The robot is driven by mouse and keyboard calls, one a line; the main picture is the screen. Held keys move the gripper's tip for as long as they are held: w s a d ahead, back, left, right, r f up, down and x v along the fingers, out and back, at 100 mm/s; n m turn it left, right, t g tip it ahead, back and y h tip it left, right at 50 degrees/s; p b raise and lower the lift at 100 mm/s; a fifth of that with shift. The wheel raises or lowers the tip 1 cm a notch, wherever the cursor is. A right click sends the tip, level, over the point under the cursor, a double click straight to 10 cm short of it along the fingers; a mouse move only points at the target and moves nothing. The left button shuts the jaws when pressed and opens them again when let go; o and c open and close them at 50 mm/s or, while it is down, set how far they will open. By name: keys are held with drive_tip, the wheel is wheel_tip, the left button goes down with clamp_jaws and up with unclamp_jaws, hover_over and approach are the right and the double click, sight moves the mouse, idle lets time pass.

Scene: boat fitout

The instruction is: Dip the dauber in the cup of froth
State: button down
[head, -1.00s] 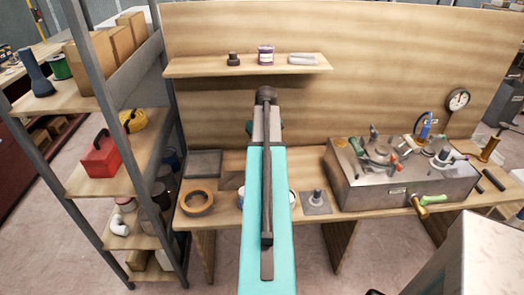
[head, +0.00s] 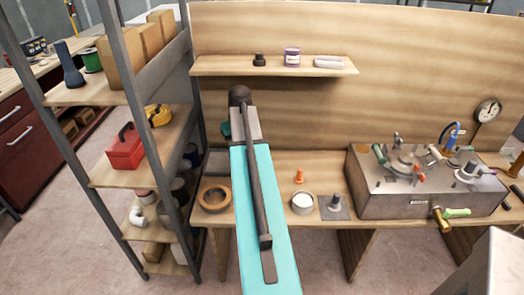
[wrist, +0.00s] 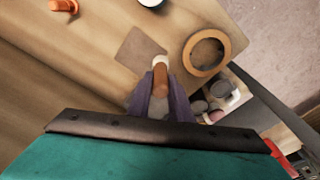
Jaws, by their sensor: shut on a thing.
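My gripper (wrist: 160,100) is shut on the dauber (wrist: 160,77), which has a brown-orange shaft and a pale tip pointing away from the wrist. In the wrist view the dauber is above the bench, with its tip over the edge of a dark square. The cup of froth (head: 302,203), round with a white top, stands on the bench just right of my arm in the head view. Only part of the cup (wrist: 151,2) shows at the top edge of the wrist view, well apart from the dauber. In the head view my arm hides the gripper and dauber.
A tan ring (head: 214,198) lies left of my arm. An orange peg-like piece (head: 299,176) stands behind the cup, and a grey plate with a post (head: 335,206) is to its right. A metal box with valves (head: 410,190) fills the right. A rack (head: 130,165) stands left.

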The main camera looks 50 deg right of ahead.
drive_tip(key=w+a+r+n, duration=0.15)
drive_tip(key=w+a, duration=0.35)
drive_tip(key=a, duration=0.7)
drive_tip(key=w+a+r+n, duration=0.1)
drive_tip(key=w+a+r, duration=0.1)
drive_tip(key=w+a, duration=0.65)
drive_tip(key=s+a+r+n, duration=0.2)
drive_tip(key=a, duration=2.4)
drive_tip(key=shift+r+y, duration=0.2)
drive_tip(key=shift+y, duration=0.1)
drive_tip(key=shift+s+a, duration=0.1)
